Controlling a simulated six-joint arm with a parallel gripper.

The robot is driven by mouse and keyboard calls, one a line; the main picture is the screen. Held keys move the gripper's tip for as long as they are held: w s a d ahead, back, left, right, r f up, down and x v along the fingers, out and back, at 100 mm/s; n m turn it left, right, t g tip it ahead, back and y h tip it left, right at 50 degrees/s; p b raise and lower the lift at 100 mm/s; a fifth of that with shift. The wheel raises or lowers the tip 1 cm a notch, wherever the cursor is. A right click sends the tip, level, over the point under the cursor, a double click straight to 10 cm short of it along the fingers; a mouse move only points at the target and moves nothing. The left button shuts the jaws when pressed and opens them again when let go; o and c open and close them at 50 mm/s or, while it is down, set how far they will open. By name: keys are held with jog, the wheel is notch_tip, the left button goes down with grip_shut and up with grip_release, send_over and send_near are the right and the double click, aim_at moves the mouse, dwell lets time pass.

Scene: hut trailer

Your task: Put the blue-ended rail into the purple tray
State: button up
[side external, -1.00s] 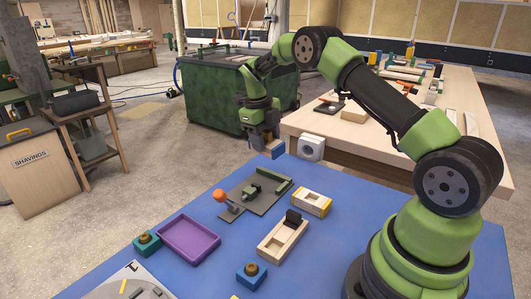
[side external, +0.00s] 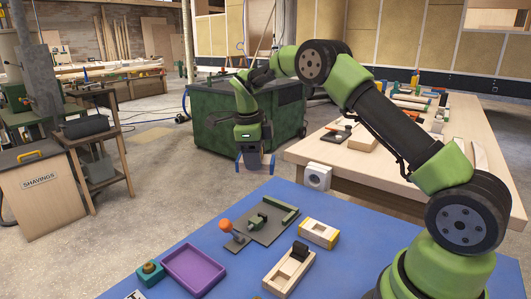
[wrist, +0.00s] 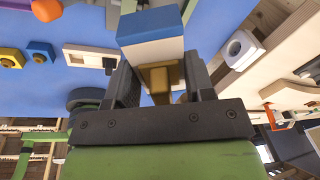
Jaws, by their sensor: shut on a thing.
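In the wrist view the rail (wrist: 150,38) fills the space in front of the jaws, with a blue band and a pale part showing. The purple tray (side external: 193,270) lies empty on the table, left of and nearer than my gripper.
A teal block with a round button (side external: 150,270) stands left of the tray. Wooden frames (side external: 288,272) lie to the right.

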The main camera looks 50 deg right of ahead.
jog(key=a+n+t+y, duration=0.1)
jog(key=a+n+y, duration=0.1)
jog(key=a+n, duration=1.9)
jog(key=n, duration=0.9)
jog(key=shift+a+t, duration=0.2)
jog(key=shift+t, duration=0.2)
jog(key=shift+f, duration=3.5)
jog(key=shift+f, duration=3.75)
jog(key=o, duration=1)
